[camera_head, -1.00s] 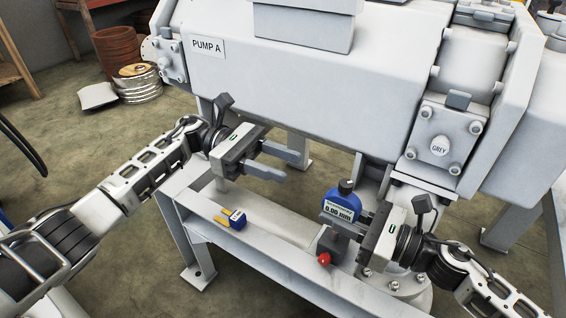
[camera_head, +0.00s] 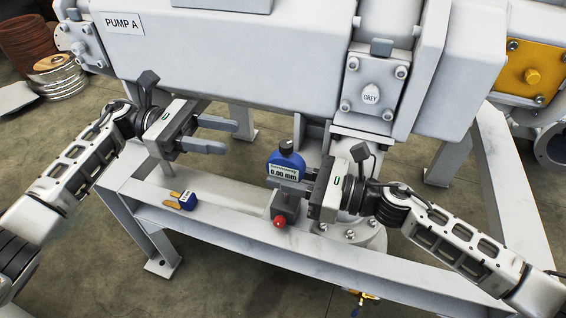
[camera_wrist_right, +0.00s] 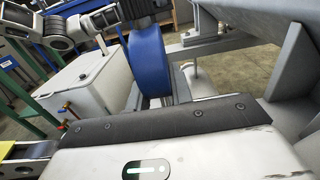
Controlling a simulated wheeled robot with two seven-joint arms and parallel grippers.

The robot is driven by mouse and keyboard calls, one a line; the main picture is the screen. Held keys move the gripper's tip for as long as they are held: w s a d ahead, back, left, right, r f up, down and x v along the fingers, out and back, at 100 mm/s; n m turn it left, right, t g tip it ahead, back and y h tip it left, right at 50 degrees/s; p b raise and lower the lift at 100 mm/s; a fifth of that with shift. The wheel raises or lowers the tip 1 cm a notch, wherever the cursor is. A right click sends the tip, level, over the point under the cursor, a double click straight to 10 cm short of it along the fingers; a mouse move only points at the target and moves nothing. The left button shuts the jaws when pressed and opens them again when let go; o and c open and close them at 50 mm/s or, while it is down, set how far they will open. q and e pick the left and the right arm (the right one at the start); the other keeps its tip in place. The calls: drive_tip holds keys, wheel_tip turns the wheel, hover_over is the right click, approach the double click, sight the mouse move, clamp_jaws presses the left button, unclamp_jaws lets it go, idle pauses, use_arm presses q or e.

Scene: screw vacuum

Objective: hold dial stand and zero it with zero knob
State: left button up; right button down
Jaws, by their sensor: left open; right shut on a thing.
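The blue dial gauge (camera_head: 285,163) stands upright on its stand on the frame's rail, and its display reads 0.00 mm. A dark round knob (camera_head: 286,146) sits on top of it. The stand's base (camera_head: 285,205) is a grey block with a red knob (camera_head: 279,221) at its front. My right gripper (camera_head: 292,184) is shut on the dial stand, just under the display, coming from the right. In the right wrist view the blue dial body (camera_wrist_right: 150,58) shows from the side, and the fingertips are not clear. My left gripper (camera_head: 232,136) is open and empty, left of the dial and apart from it.
The large grey pump housing (camera_head: 230,50) overhangs behind. A bolted flange (camera_head: 350,232) is right of the stand.

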idle(0.5)
drive_tip(key=c, duration=1.2)
unclamp_jaws()
drive_tip(key=shift+o, duration=0.2)
